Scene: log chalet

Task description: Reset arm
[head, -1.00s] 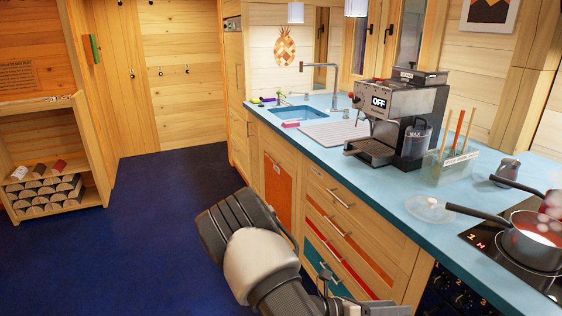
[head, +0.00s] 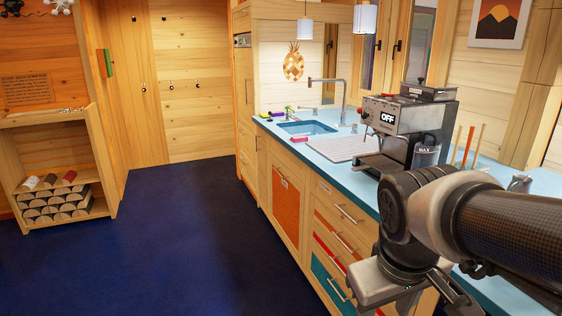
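My arm reaches in from the right edge in the head view, over the front of the blue counter (head: 345,150). Its dark, bent wrist joint is in front of the drawers, below the coffee machine (head: 408,125). My gripper (head: 405,293) appears to be the grey and black end part below that joint, at the bottom edge. Its fingertips are not clearly visible, so I cannot tell whether it is open or shut. No held object is visible.
The arm hides the right part of the counter. A sink (head: 306,128) and a drying mat (head: 345,149) lie left of the coffee machine. Wooden cabinets (head: 287,200) stand below. A log shelf (head: 62,190) stands at left. The dark blue floor (head: 160,245) between is clear.

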